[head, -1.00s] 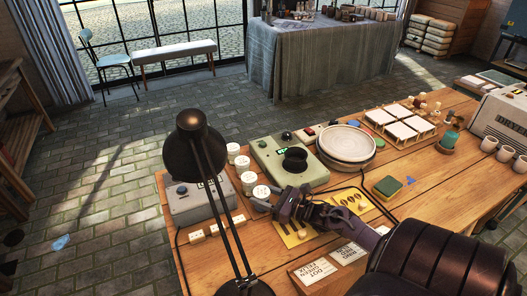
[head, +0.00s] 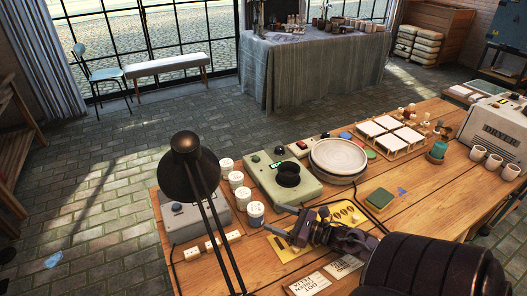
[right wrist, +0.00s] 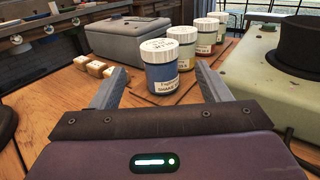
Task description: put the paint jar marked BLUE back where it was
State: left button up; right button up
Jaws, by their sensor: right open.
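The blue jar (head: 256,213) has a white lid and stands upright on the table at the near end of a row of similar jars. In the right wrist view the blue jar (right wrist: 160,68) shows a pale label; its small print is too blurred to read fully. My right gripper (head: 281,219) is open and empty, just to the right of the jar. In the right wrist view its fingers (right wrist: 160,86) spread to either side, with the jar ahead between their tips and a gap on each side. My left gripper is out of view.
Other white-lidded jars (head: 236,180) stand behind it. A grey box (head: 190,212) and small blocks (head: 212,245) lie left, a green machine (head: 268,178) right. A black lamp (head: 190,165) rises in front. A yellow plate (head: 290,249) lies under my right gripper.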

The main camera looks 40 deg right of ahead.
jog(key=shift+p+v, duration=0.35)
jog(key=shift+v, duration=2.05)
